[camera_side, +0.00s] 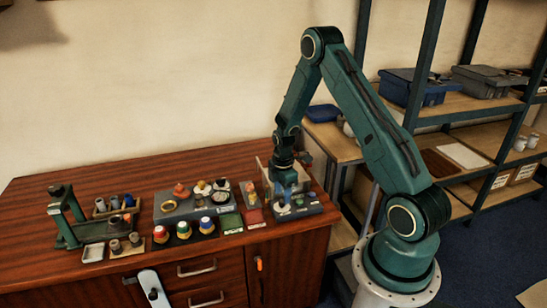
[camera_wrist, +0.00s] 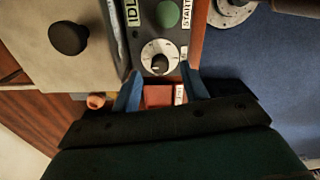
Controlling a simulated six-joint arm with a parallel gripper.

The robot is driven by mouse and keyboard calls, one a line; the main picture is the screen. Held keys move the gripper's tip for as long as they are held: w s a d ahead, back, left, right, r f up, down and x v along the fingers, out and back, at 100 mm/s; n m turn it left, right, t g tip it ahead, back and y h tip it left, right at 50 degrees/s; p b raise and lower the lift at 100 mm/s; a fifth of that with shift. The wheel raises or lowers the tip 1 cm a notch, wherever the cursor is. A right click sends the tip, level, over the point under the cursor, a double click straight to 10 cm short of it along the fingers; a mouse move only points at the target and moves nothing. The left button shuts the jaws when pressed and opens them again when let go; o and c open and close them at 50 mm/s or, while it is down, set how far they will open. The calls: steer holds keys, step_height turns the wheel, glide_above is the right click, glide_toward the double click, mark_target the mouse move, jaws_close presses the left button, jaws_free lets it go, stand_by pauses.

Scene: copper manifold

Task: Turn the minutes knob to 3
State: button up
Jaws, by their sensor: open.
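The minutes knob appears to be the black knob (camera_wrist: 159,65) on a round white dial (camera_wrist: 152,50) in the wrist view. Its numbers are too small to read, so its setting cannot be told. My gripper (camera_wrist: 160,78) has its two blue fingers apart, at the near edge of the dial, with nothing held between them. In the side view my gripper (camera_side: 288,196) points down over the grey control box (camera_side: 306,208) at the right end of the bench. The fingers partly hide the box there.
A green button (camera_wrist: 167,14) sits beyond the dial, between labels reading IDLE and START. A black round knob (camera_wrist: 69,38) on a pale panel is at the left. In the side view, a grey block (camera_side: 178,212) with several parts stands left of the gripper.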

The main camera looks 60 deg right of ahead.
mark_target(282, 203)
steer(key=shift+f, duration=1.2)
steer(key=shift+c, duration=0.4)
jaws_close()
